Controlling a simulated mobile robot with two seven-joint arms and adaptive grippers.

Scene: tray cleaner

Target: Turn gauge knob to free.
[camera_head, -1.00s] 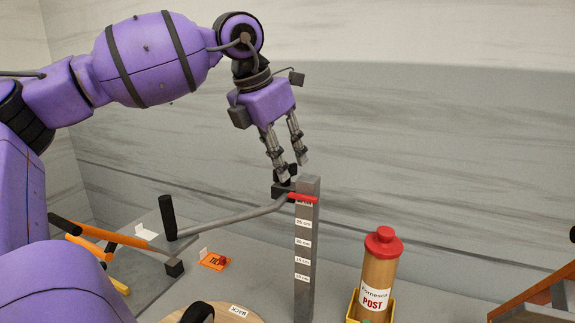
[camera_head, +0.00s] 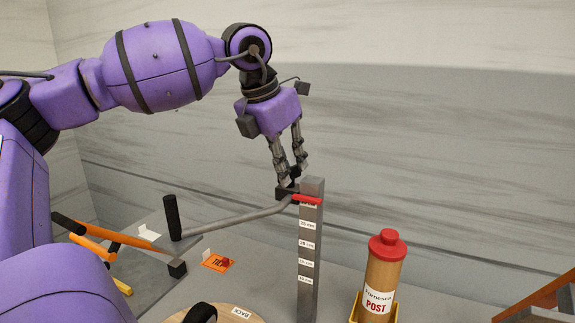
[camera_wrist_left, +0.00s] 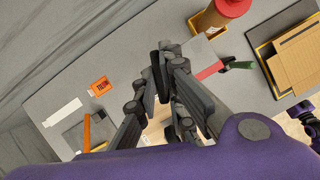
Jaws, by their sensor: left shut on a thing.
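The gauge is a grey upright post (camera_head: 309,262) with white centimetre labels. A red pointer (camera_head: 307,199) sits near its top, beside a dark clamp block (camera_head: 287,195) on the end of a bent grey rod (camera_head: 235,219). The black gauge knob stands on this block. My left gripper (camera_head: 294,178) points down at the post's top left, its two fingers shut on the knob. In the left wrist view the fingers (camera_wrist_left: 167,68) close around dark parts and largely hide the knob. The red pointer (camera_wrist_left: 209,70) shows beside them. A purple and black part of mine (camera_wrist_left: 298,122) is at the right edge.
An orange card (camera_head: 218,262) lies on the grey table. A red-capped brown canister (camera_head: 381,275) stands in a yellow holder right of the post. A round wooden board is at the front.

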